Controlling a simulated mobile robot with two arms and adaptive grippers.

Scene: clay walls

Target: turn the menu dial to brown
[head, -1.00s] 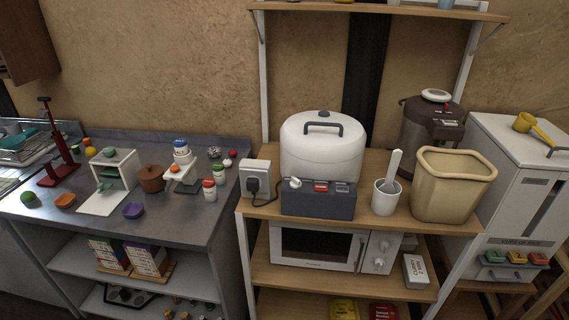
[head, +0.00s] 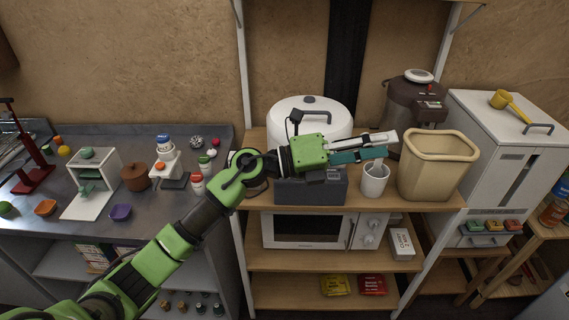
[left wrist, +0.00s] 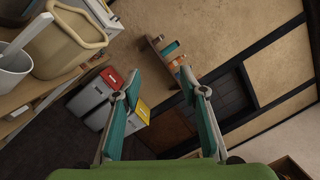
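The rice cooker (head: 298,117) stands on the shelf, with a white lid and a dark grey front base (head: 325,191). The menu dial, a white knob on the left of that base in the earlier head view, is now hidden behind my left arm and gripper. My left gripper (head: 388,145) reaches across in front of the cooker, with its fingers pointing right past it, above the white cup. In the left wrist view, the left gripper (left wrist: 161,83) has its fingers spread and nothing between them. My right gripper is not in view.
A white cup (head: 374,183) with a paddle and a beige bin (head: 436,172) stand right of the cooker. A microwave (head: 302,231) sits on the shelf below. A grey counter with small items lies left. A brown hot-water pot (head: 409,111) stands behind the bin.

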